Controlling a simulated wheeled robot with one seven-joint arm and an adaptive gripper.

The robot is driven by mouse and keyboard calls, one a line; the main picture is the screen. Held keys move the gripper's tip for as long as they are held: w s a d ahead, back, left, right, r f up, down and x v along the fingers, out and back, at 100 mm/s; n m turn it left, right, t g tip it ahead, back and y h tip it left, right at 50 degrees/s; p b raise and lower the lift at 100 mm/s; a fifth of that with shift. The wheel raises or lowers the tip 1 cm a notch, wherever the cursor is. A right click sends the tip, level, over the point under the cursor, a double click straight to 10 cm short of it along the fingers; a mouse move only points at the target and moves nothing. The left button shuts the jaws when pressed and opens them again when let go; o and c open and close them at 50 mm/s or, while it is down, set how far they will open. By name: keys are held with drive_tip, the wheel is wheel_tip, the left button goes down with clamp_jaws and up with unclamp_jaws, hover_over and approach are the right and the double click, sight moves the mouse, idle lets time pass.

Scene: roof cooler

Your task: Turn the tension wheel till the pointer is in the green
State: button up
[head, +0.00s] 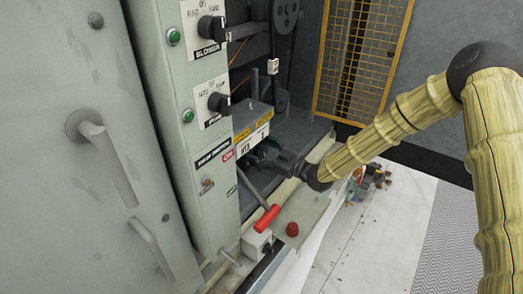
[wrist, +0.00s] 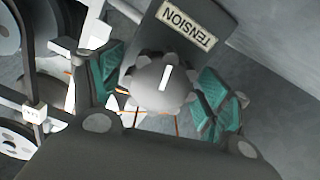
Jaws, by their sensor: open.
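The tension wheel (wrist: 158,84) is a grey lobed knob with a white line on its face, seen in the middle of the wrist view. A label reading TENSION (wrist: 186,24) is on the dark bracket beside it. My gripper (wrist: 161,90) is open, with one teal finger pad on each side of the wheel. Gaps show between the pads and the wheel. In the head view my gripper (head: 266,154) reaches into the open bay behind the switch panel, and the wheel is hidden there. I cannot make out the pointer or a green band in either view.
Belt pulleys (wrist: 18,95) lie at the left of the wrist view. In the head view, a switch panel (head: 190,125) stands left of my gripper. A yellow mesh guard (head: 360,55) stands behind.

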drive_tip(key=c, duration=1.1)
drive_tip(key=shift+o, duration=0.2)
drive_tip(key=shift+b, duration=0.3)
drive_tip(key=m+b, duration=0.2)
drive_tip(key=m, duration=0.1)
drive_tip(key=shift+f, duration=0.15)
drive_tip(key=m+b, duration=0.2)
drive_tip(key=m, duration=0.2)
drive_tip(key=shift+m+b, duration=0.3)
drive_tip(key=m+b, duration=0.1)
drive_tip(key=m, duration=0.3)
drive_tip(key=shift+r+m+b, duration=0.2)
drive_tip(key=shift+m+b, duration=0.2)
drive_tip(key=shift+m, duration=1.4)
